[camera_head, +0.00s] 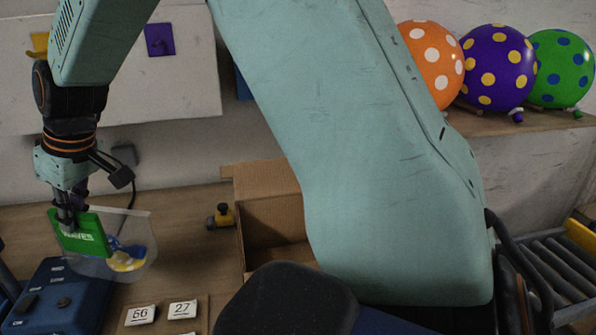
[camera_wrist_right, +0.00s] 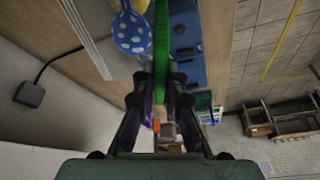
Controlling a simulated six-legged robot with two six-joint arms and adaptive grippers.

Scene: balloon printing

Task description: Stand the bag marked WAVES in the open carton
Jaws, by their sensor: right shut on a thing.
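The bag marked WAVES (camera_head: 127,257) is clear plastic with a green header card and blue and yellow balloons inside. My right gripper (camera_head: 68,222) is shut on the green header, with the bag hanging tilted above the table at the left. In the right wrist view the green header (camera_wrist_right: 170,75) is edge-on between the fingers, and a dotted blue balloon (camera_wrist_right: 131,28) shows beside it. The open carton (camera_head: 264,181) stands on the table to the right of the bag. My own arm hides its right part. My left gripper is not in view.
A blue device with buttons (camera_head: 58,300) sits below the bag at the left. Dotted balloons (camera_head: 497,67) sit on a shelf.

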